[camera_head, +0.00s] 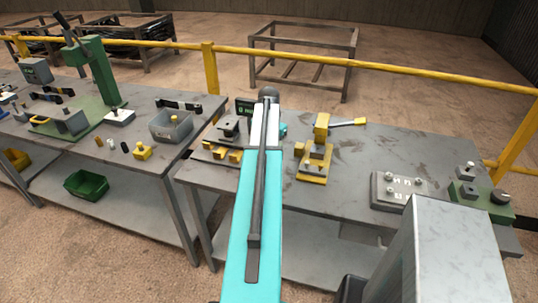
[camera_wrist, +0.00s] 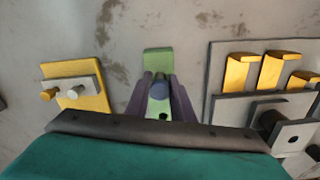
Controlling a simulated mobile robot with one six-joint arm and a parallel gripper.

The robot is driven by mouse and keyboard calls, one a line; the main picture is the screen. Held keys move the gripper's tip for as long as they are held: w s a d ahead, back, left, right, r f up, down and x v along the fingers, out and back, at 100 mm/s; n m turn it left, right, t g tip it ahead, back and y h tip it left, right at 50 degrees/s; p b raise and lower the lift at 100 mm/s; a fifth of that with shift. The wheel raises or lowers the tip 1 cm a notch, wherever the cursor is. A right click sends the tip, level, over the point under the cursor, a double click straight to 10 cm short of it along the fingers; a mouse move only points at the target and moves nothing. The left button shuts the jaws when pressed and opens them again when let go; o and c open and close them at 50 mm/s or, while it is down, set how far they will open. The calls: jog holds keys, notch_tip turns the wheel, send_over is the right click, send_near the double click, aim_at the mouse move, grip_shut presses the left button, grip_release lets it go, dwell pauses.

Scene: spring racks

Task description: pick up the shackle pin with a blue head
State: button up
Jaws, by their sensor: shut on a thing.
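The shackle pin with a blue head (camera_wrist: 158,91) shows in the wrist view as a dull blue round head, seen from above, between the dark fingers. My gripper (camera_wrist: 160,80) is shut on it, one finger on each side. A green piece (camera_wrist: 158,58) lies under and beyond the fingers, with a lighter green part with a dark hole below the head. The pin's shaft is hidden, so I cannot tell whether it is clear of the green piece. In the head view my arm hides the gripper and the pin.
A grey rack (camera_wrist: 222,60) with yellow hooks stands close on the right. In the head view, a yellow fixture (camera_head: 314,166) stands right of my arm, and a grey plate (camera_head: 385,191) lies farther right.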

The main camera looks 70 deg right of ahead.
jog(key=shift+r+b, duration=0.65)
jog(key=shift+r, duration=0.7)
jog(key=shift+a+r, duration=0.2)
jog(key=shift+a, duration=0.1)
jog(key=w+a+r+b, duration=0.1)
jog(key=a+b, duration=0.3)
jog(key=a, duration=1.1)
jog(key=shift+w+a+r, duration=0.2)
jog(key=shift+w+r, duration=0.1)
jog(key=shift+w, duration=0.15)
